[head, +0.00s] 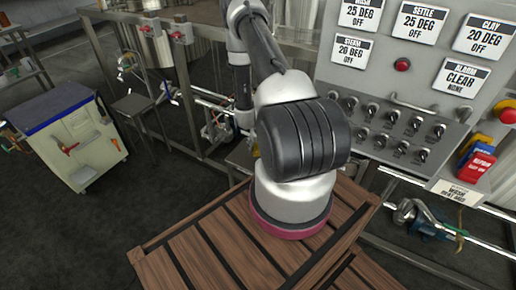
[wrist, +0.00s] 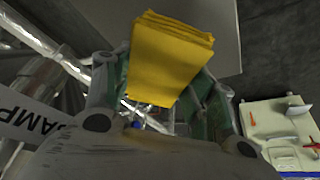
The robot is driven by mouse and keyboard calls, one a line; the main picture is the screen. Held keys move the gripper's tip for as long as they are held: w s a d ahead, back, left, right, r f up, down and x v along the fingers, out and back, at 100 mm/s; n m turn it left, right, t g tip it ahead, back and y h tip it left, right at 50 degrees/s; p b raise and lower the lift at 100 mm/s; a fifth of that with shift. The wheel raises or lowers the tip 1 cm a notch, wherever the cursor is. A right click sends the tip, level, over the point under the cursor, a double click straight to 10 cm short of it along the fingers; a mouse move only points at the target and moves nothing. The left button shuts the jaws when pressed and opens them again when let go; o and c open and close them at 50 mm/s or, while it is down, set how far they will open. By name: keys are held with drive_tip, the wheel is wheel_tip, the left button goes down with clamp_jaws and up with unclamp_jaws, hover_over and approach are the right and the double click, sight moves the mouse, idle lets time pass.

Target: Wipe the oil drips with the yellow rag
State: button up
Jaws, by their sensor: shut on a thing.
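The yellow rag (wrist: 170,58) is a folded, layered pad in the middle of the wrist view. My gripper (wrist: 163,85) is shut on it, with one green-padded finger on each side. In the head view my arm hides most of the gripper; only a small yellow patch shows beside the arm, and I cannot tell if it is the rag. I cannot make out any oil drips in either view.
A grey flat top (wrist: 213,22) lies beyond the rag. A control panel (head: 410,85) is at right. Pipes and frame legs run behind the arm. Dark floor is open at left.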

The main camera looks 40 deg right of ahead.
idle(0.3)
drive_tip(key=shift+r, duration=1.55)
drive_tip(key=shift+a, duration=0.1)
